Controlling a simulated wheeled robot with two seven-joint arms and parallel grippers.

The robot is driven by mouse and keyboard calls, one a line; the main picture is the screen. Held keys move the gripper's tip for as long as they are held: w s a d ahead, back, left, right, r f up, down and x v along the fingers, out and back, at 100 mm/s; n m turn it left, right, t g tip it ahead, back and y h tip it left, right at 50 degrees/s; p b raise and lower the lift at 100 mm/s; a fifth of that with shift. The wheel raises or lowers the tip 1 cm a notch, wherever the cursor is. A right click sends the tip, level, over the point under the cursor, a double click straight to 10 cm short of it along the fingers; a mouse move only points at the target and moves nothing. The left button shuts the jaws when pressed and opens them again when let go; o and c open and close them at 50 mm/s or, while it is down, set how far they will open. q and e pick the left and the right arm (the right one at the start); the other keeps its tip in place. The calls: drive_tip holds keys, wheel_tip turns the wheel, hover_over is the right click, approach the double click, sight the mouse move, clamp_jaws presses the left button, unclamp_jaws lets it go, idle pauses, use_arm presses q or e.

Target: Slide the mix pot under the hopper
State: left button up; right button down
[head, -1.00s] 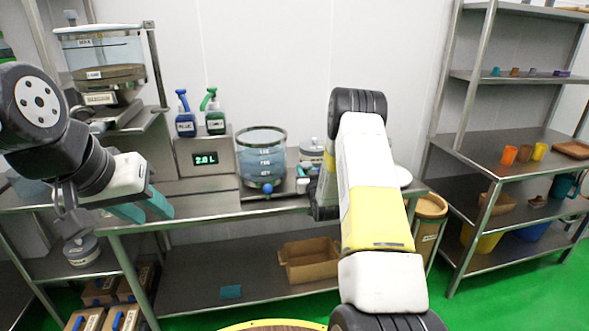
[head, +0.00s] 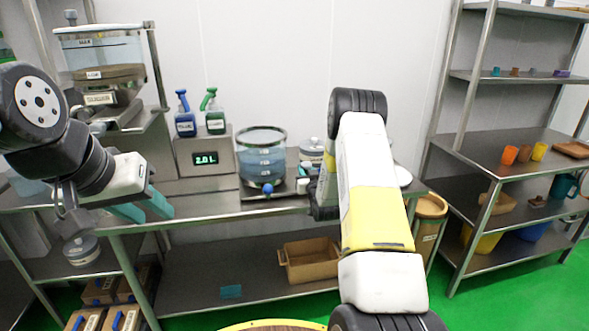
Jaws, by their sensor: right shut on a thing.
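A clear hopper-like vessel (head: 100,48) stands high at the upper left, with a brown round part (head: 108,74) and a labelled block (head: 100,98) below it. A clear round pot (head: 262,160) with a dark rim, labels and bluish contents stands on the counter right of the 2.0 L display. I cannot tell for certain which vessel is the mix pot. My left gripper (head: 143,208) is open and empty, its teal fingers apart in front of the counter's left part. My right arm reaches up right of the clear pot; its gripper and anything it holds are hidden behind the arm.
A lidded pot (head: 312,150) is beside my right arm. A brown box (head: 310,260) lies on the lower shelf. A rack (head: 490,145) with cups stands right, with green floor between.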

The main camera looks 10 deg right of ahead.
idle(0.6)
drive_tip(key=a, duration=4.6)
drive_tip(key=shift+a, duration=0.25)
drive_tip(key=shift+s+a, duration=0.1)
drive_tip(key=c, duration=1.2)
unclamp_jaws()
drive_tip(key=shift+a, duration=0.1)
drive_tip(key=s, duration=0.7)
drive_tip(key=shift+s, duration=0.35)
